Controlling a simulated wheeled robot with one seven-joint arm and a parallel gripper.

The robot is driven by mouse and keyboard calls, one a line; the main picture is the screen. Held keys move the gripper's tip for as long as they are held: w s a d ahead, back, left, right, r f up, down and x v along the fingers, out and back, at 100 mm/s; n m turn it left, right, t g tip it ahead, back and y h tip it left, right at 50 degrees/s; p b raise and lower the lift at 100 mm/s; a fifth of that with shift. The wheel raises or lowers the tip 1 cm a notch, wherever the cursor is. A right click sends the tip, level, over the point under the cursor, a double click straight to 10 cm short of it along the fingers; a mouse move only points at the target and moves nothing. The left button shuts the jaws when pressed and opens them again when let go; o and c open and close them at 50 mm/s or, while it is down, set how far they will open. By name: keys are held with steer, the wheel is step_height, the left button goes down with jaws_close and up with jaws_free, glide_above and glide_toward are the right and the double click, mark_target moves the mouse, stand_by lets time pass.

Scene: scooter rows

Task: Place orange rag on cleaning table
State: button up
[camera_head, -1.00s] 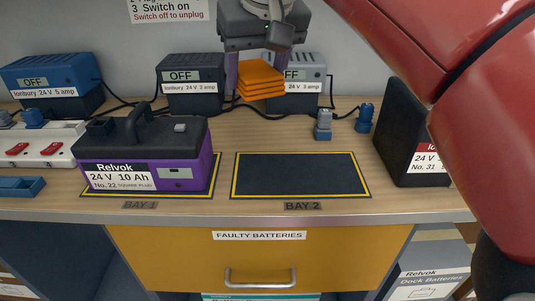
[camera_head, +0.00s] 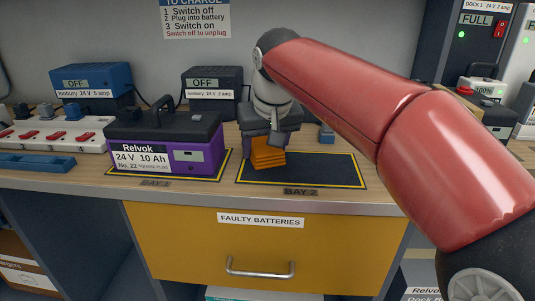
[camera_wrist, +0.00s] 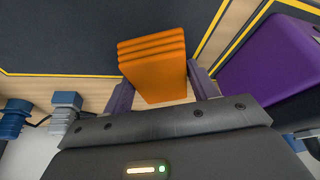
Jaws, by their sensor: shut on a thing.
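The orange rag (camera_head: 268,152) is a folded stack, held in my gripper (camera_head: 266,146) above the left part of the bay 2 mat (camera_head: 318,172). In the wrist view the rag (camera_wrist: 153,62) sits between the two purple fingers of my gripper (camera_wrist: 160,90), which are shut on it. The dark, yellow-edged mat (camera_wrist: 55,40) also shows there, beyond the rag. I cannot tell whether the rag touches the surface. No surface labelled as a cleaning table shows; the wooden bench (camera_head: 225,188) has bays 1 and 2.
A purple Relvok battery (camera_head: 165,148) stands on bay 1, close to the left of my gripper. Chargers (camera_head: 212,92) line the back wall. A switched power strip (camera_head: 48,136) is at left. A yellow faulty batteries drawer (camera_head: 262,245) is below the bench edge.

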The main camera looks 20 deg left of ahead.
steer(key=o, duration=1)
steer(key=shift+c, duration=0.2)
steer(key=shift+r, duration=0.3)
steer(key=p+v, duration=0.2)
steer(key=v, duration=0.9)
steer(key=shift+s+r+p, duration=0.2)
steer(key=shift+r+p, duration=0.1)
steer(key=shift+p, duration=0.05)
steer(key=shift+d, duration=0.25)
